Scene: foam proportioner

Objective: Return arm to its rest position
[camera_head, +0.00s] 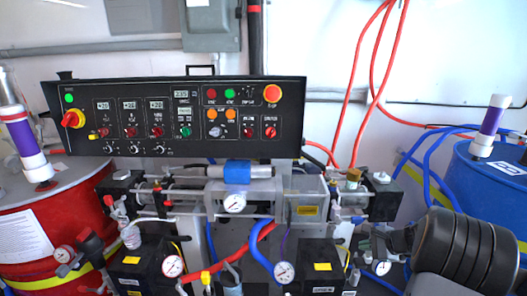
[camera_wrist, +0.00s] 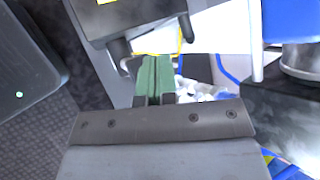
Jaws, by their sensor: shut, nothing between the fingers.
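My gripper (camera_wrist: 153,80) shows in the wrist view, its two green fingers pressed together with nothing between them. The fingers point toward a dark box-shaped part with a yellow label edge and a grey post beside it. I see no contact between the fingertips and these parts, though the depth is hard to judge. In the head view I cannot make out the fingers clearly.
The black control panel (camera_head: 180,117) stands above the proportioner's pumps and gauges (camera_head: 235,203). A red drum (camera_head: 40,220) is at left and a blue drum (camera_head: 490,175) at right. Red hoses (camera_head: 372,80) hang behind. A dark flat panel (camera_wrist: 30,50) is at left in the wrist view.

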